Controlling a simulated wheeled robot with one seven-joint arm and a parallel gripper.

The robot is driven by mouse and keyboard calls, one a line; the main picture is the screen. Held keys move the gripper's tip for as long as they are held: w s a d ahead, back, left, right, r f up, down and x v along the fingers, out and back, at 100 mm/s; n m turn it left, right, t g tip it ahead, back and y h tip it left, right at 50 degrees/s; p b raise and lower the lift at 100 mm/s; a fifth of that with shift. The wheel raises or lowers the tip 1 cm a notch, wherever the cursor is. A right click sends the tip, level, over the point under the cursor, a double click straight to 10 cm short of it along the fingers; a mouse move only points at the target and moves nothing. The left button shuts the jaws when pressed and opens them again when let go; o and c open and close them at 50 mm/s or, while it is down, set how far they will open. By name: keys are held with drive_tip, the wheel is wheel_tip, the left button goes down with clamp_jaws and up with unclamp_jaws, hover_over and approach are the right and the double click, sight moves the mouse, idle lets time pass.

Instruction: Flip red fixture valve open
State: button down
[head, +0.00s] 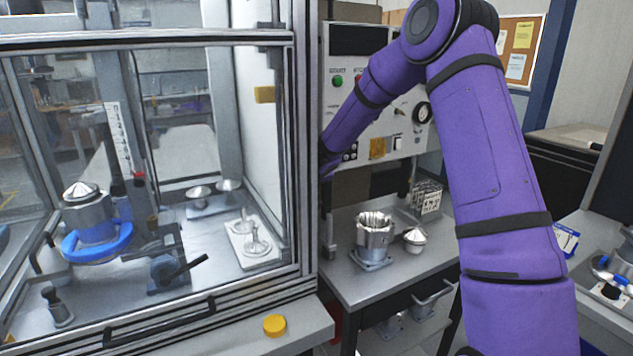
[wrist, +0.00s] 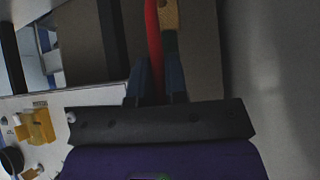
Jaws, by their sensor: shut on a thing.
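The red valve handle (wrist: 152,35) shows in the wrist view as a long red bar running up from between my fingers. A brass-coloured piece (wrist: 169,18) sits just right of its upper end. My gripper (wrist: 155,75) has a dark finger on each side of the bar's lower end and is shut on it. In the head view my purple arm reaches behind the right edge of the glass cabinet, so my gripper and the held handle are hidden there. The valve body and its open or closed position cannot be made out.
The glass-fronted cabinet (head: 305,150) stands left of my arm. A control panel (head: 355,85) with buttons and a gauge is behind the arm. A metal bench (head: 405,262) holds a machined housing (head: 374,236). A yellow cap (head: 274,325) lies on the cabinet's front ledge.

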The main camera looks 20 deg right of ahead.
drive_tip(key=shift+f, duration=0.1)
idle(0.4)
drive_tip(key=c, duration=1.1)
unclamp_jaws()
drive_tip(key=shift+a, duration=0.1)
drive_tip(key=shift+c, duration=0.2)
